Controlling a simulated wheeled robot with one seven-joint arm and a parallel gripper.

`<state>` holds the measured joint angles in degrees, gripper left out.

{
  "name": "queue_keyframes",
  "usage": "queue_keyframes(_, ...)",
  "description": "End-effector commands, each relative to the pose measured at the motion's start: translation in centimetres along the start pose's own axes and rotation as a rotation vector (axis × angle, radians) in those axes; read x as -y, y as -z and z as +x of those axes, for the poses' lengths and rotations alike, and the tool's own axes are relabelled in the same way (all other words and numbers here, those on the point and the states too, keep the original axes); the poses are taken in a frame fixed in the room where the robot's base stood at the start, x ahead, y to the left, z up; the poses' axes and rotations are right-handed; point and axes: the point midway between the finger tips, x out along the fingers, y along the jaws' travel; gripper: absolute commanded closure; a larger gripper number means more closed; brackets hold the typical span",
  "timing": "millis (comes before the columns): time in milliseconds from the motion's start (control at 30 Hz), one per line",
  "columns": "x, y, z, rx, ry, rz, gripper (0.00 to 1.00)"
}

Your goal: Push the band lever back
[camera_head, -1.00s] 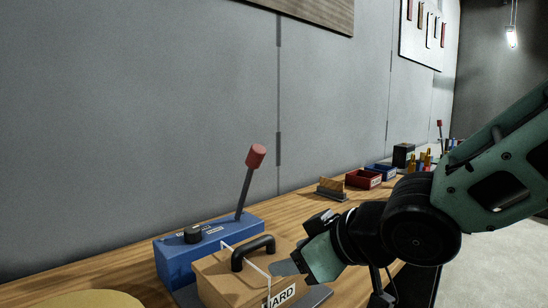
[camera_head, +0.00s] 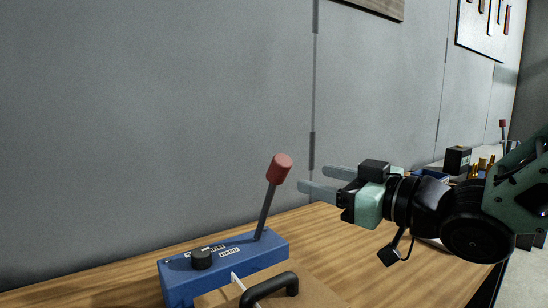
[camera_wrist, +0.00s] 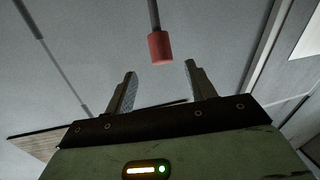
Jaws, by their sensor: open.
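The band lever is a dark rod with a red knob (camera_head: 280,168). It rises from a blue box (camera_head: 240,258) on the bench and leans to the right in the head view. My gripper (camera_head: 314,181) is level, just right of the knob, with its fingers pointing left toward it. It is open, with nothing between the fingers. In the wrist view the red knob (camera_wrist: 160,46) shows beyond the gap between the open fingertips (camera_wrist: 161,70), apart from them.
A black dial (camera_head: 202,259) is on the blue box. A tan box with a black handle (camera_head: 270,290) stands in front of it. A grey wall (camera_head: 150,120) rises behind the wooden bench (camera_head: 365,250).

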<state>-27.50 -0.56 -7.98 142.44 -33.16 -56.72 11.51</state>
Motion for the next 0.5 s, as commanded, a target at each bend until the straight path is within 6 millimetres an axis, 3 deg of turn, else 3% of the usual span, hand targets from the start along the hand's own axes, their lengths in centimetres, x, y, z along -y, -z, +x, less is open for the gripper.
queue_keyframes(300, 0.1, 0.0, 6.8, 0.002, 0.003, 0.001, 0.45)
queue_keyframes(500, 0.0, -0.1, 10.1, 0.002, 0.001, 0.000, 0.45)
